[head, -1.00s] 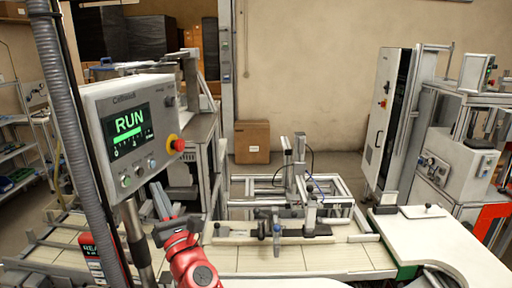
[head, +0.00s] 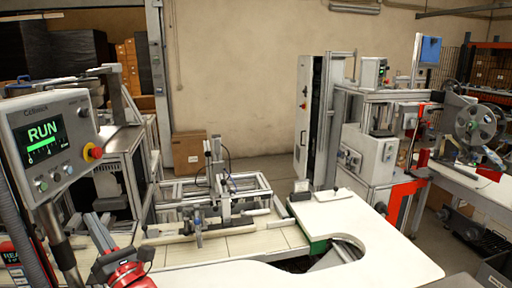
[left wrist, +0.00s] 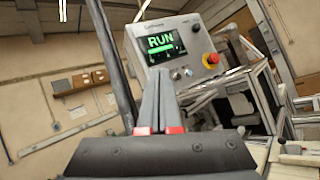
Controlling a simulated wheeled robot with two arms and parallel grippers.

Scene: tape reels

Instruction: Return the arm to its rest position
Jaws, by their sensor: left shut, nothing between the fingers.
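My left arm is red and comes in at the bottom left of the head view. Its left gripper (head: 93,220) has grey fingers pointing up, to the right of the control panel (head: 45,140) with the green RUN screen. In the left wrist view the gripper (left wrist: 158,75) has its two fingers together with nothing between them, and the control panel (left wrist: 205,45) shows behind them. My right gripper is not in the head view.
A white curved worktop (head: 350,215) lies at the front centre. A light bench with a metal fixture (head: 225,190) is left of it. A reel (head: 475,124) is mounted on a machine at the far right. A cardboard box (head: 188,152) stands near the wall.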

